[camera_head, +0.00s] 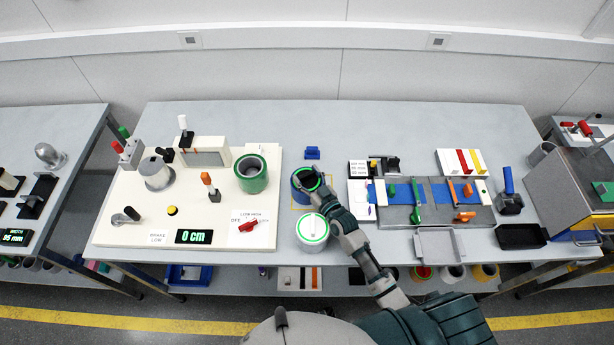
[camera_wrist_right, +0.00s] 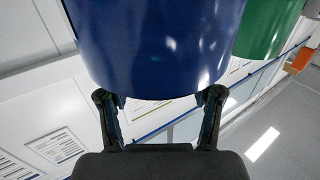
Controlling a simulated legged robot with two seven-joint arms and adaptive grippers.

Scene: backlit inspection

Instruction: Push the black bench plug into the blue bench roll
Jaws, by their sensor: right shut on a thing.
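The blue bench roll (camera_head: 300,196) stands on the middle table inside a thin yellow outline. A green ring and dark inside show at its top. It fills the upper middle of the right wrist view (camera_wrist_right: 160,45). My right gripper (camera_head: 318,188) is at the roll's mouth; in the right wrist view its two fingers (camera_wrist_right: 160,105) reach up to the roll's rim, which hides their tips. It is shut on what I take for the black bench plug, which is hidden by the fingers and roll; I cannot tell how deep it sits. My left gripper is not in view.
A white roll (camera_head: 313,240) with a green ring stands just in front. A green roll (camera_head: 252,178) stands to the left on a white panel (camera_head: 130,225). A small blue block (camera_head: 312,153) lies behind. A blue-and-grey fixture board (camera_head: 430,205) is to the right.

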